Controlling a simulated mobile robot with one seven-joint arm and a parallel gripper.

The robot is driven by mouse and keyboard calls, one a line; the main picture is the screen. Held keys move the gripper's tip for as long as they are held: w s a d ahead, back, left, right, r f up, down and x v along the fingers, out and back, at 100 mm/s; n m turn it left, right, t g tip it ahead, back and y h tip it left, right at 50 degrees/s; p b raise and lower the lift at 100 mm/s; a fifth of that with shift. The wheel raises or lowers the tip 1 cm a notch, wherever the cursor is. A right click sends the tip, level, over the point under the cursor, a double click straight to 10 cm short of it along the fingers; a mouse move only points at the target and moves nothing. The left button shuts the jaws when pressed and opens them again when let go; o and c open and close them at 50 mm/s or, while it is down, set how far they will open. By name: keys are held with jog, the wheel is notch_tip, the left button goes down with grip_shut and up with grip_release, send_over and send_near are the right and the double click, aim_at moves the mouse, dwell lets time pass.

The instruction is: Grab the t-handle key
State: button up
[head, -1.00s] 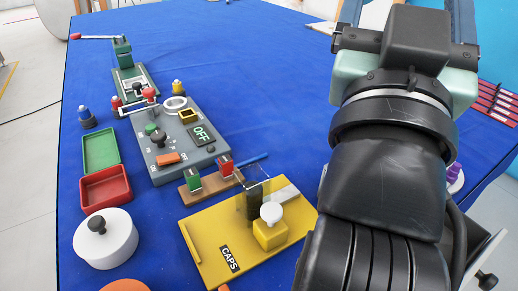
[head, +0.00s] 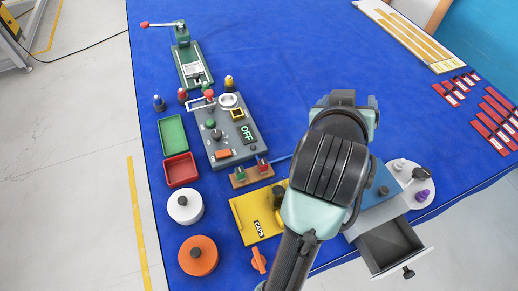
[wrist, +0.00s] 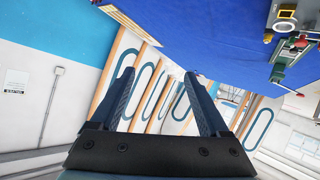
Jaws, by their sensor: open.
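A small orange T-shaped handle (head: 259,260) stands at the near edge of the blue table, below the yellow CAPS board; it looks like the t-handle key, but I cannot tell for sure. In the wrist view my gripper (wrist: 160,90) is open, with two dark blue fingers apart and nothing between them. It points at the wall and past the table edge, and the key is not in that view. In the head view my arm hides the fingers and part of the yellow board (head: 243,222).
Left of the handle are an orange round pot (head: 198,256) and a white one (head: 185,207). A grey OFF panel (head: 223,150) stands behind. At right are an open drawer (head: 391,248) and a round white tray (head: 423,190). The table's back middle is clear.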

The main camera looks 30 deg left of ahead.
jog(key=s+a+f+n+g+p, duration=0.1)
jog(key=s+a+f+n+g, duration=0.1)
jog(key=s+f+n+g, duration=0.25)
jog(key=s+a+f+n+g+p, duration=0.1)
jog(key=s+a+f+g+p, duration=0.15)
jog(key=s+f, duration=0.4)
jog(key=n+g+h, duration=0.2)
jog(key=n+g, duration=0.3)
jog(key=g, duration=0.1)
send_near(258, 259)
jog(key=f+b, duration=0.1)
jog(key=f, duration=0.1)
jog(key=f+b, duration=0.1)
jog(key=f, duration=0.2)
jog(key=shift+w+d+f+b, duration=0.1)
jog(key=shift+d+f+b, duration=0.15)
jog(key=shift+b, duration=0.1)
jog(key=shift+s+d+f+p, duration=0.1)
jog(key=shift+f+p, duration=0.1)
jog(key=shift+f, duration=0.75)
jog(key=shift+s+d+f+p, duration=0.1)
jog(key=shift+f+p, duration=0.15)
jog(key=shift+f, duration=0.7)
jog(key=shift+s+d+f+p, duration=0.1)
jog(key=shift+d+f+p, duration=0.1)
jog(key=shift+f, duration=0.8)
jog(key=shift+a, duration=0.1)
grip_shut()
